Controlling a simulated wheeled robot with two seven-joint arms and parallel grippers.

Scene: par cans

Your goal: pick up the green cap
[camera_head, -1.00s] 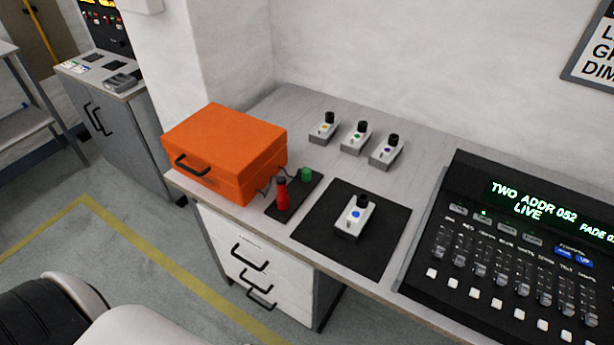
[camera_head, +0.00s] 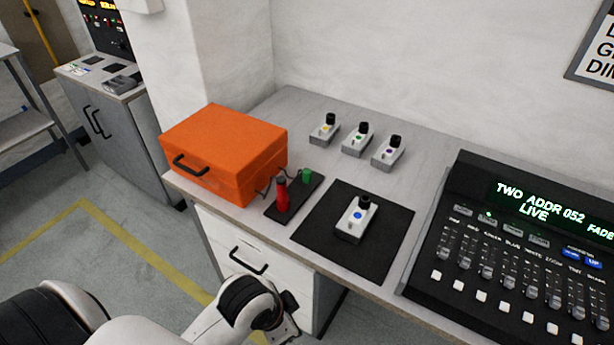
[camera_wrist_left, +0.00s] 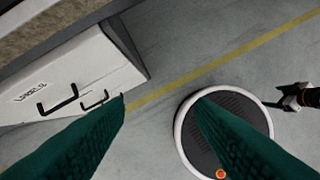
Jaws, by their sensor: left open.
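The green cap (camera_head: 307,175) is small and sits at the back end of a narrow black strip (camera_head: 296,196) on the desk, behind a red bottle-like item. In the head view my left arm comes in at the lower left; its wrist is below the desk's front edge and the fingers are not seen. In the wrist view my left gripper (camera_wrist_left: 160,98) has its two green fingers wide apart with nothing between them, over the floor. The cap is not in the wrist view. What looks like my right gripper (camera_wrist_left: 292,100) shows small at the right edge, its jaws unclear.
The red item (camera_head: 282,195) stands close to the cap. An orange case (camera_head: 225,150) is just left. A black mat (camera_head: 333,248) bears a small box with a blue button; three similar boxes stand behind. A lighting console (camera_head: 520,250) fills the right. White drawers (camera_wrist_left: 60,85) are below the desk.

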